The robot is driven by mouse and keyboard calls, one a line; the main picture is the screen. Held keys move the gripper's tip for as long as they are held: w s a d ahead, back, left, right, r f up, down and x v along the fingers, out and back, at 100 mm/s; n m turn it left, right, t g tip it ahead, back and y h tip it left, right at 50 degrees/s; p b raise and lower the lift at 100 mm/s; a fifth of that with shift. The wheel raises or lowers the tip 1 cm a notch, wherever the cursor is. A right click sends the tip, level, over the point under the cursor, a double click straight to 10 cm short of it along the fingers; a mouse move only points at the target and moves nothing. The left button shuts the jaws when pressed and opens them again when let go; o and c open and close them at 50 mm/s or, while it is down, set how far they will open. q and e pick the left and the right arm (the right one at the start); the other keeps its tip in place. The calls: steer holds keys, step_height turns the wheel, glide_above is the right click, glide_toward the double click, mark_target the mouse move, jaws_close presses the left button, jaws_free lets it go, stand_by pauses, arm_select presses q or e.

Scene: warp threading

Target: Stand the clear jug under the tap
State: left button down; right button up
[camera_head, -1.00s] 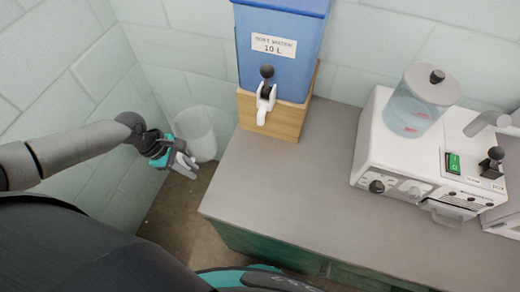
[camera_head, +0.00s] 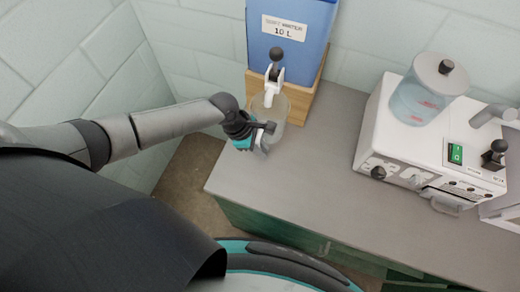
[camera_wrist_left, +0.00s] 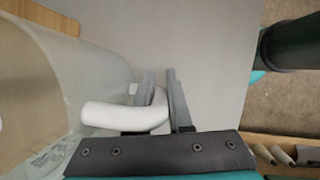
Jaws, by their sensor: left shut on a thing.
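The clear jug (camera_head: 284,112) is in front of the wooden stand, at the counter's left end. In the head view the white spout of the tap (camera_head: 273,85) overlaps the jug's mouth. I cannot tell whether the jug's base touches the counter. My left gripper (camera_head: 266,130) is shut on the jug's handle. In the left wrist view the jug (camera_wrist_left: 70,85) lies at the left, with its pale curved handle (camera_wrist_left: 115,115) running between the fingers of my left gripper (camera_wrist_left: 160,85). My right gripper is out of view.
The blue water tank (camera_head: 290,40) sits on the wooden stand (camera_head: 302,98) against the tiled wall. A white machine (camera_head: 390,140) with a lidded clear container (camera_head: 418,100) stands on the right. The grey counter (camera_head: 300,180) between them is bare.

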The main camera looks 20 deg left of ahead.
arm_select(q)
steer(key=shift+a+f, duration=0.3)
steer(key=shift+f, duration=0.35)
steer(key=shift+f, duration=0.6)
steer(key=c, duration=0.8)
jaws_free()
steer(key=shift+s, duration=0.1)
steer(key=shift+c, duration=0.2)
steer(key=shift+r, duration=0.3)
steer(key=p+v, duration=0.2)
steer(key=v, duration=1)
steer(key=shift+r, duration=0.35)
